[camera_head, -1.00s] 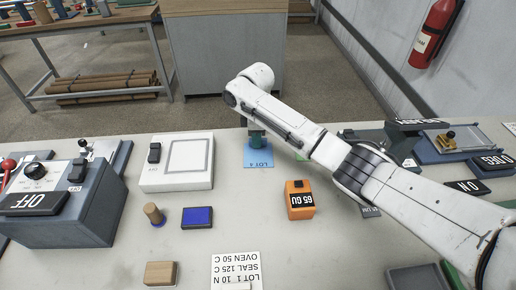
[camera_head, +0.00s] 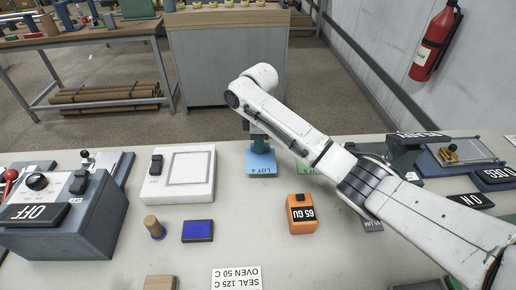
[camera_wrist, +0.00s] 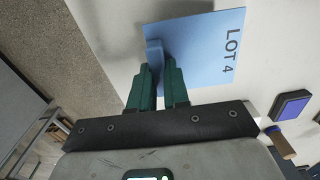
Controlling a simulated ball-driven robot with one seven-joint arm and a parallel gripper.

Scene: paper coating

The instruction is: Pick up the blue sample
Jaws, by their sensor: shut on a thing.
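The blue sample (camera_head: 262,163) is a flat light-blue sheet marked "LOT 4" at the far edge of the white table. In the wrist view the blue sample (camera_wrist: 205,50) has a raised tab at its edge. My gripper (camera_head: 260,142) is above the sheet's far side. In the wrist view the green fingers of my gripper (camera_wrist: 160,72) are shut on that tab. I cannot tell whether the sheet lies on the table or is just off it. My arm hides part of a green sheet (camera_head: 307,167) to the right.
A white plate device (camera_head: 187,180) stands left of the sample. An orange meter (camera_head: 302,214), a dark-blue pad (camera_head: 198,231) and a wooden stamp (camera_head: 153,226) are nearer. A grey control box (camera_head: 75,225) is at left. Bare table lies between these.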

